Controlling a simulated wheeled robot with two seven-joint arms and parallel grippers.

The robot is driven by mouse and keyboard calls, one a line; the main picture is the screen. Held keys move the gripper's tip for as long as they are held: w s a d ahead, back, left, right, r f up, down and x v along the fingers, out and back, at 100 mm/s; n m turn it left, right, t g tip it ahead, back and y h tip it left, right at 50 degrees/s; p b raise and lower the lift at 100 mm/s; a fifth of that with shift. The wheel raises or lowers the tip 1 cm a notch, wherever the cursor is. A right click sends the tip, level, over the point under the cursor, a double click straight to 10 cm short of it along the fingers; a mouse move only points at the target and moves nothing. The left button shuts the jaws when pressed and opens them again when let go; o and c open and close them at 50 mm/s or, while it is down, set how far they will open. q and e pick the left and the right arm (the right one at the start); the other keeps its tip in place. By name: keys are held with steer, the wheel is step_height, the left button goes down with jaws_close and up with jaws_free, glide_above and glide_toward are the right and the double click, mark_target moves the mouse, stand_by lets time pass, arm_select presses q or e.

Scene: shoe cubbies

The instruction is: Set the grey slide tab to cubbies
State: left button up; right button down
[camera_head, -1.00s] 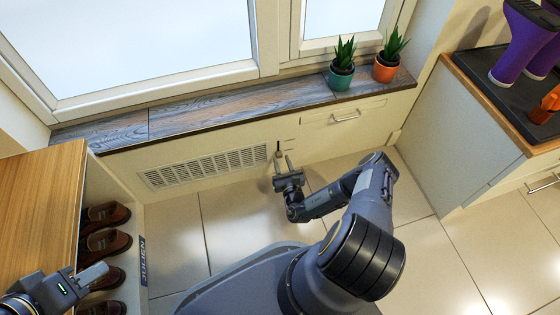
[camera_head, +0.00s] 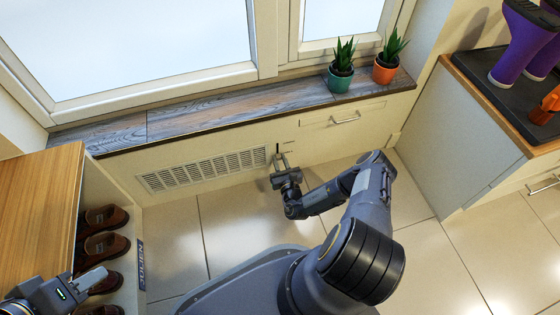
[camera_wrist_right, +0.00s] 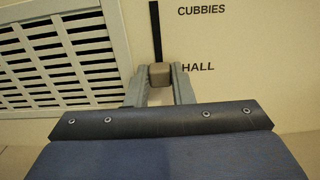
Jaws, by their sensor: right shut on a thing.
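The grey slide tab (camera_wrist_right: 160,74) sits in the right wrist view at the lower end of a dark vertical slot (camera_wrist_right: 155,28), level with the printed HALL label (camera_wrist_right: 198,67). The CUBBIES label (camera_wrist_right: 201,11) is higher up beside the slot. My right gripper (camera_wrist_right: 160,80) is shut on the tab, one finger on each side. In the head view my right gripper (camera_head: 281,160) is against the panel under the window sill. My left gripper (camera_head: 92,279) is at the lower left by the shoe shelf; its finger gap is not clear.
A white vent grille (camera_head: 205,170) is left of the slot. A drawer with a handle (camera_head: 345,118) is to its right. Two potted plants (camera_head: 341,78) (camera_head: 386,68) stand on the sill (camera_head: 230,105). A wooden-topped cubby (camera_head: 38,205) holds brown shoes. The tiled floor is clear.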

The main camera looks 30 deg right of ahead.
mark_target(278, 144)
step_height(278, 144, up, 7)
steer(key=p, duration=0.6)
steer(key=shift+f, duration=0.3)
steer(key=c, duration=1.5)
jaws_free()
steer(key=shift+s, duration=0.1)
steer(key=shift+s+a+p, duration=0.1)
steer(key=shift+s+p, duration=0.2)
steer(key=shift+s, duration=0.1)
steer(key=p+v, duration=0.2)
steer(key=v, duration=0.4)
steer(key=shift+s, duration=0.4)
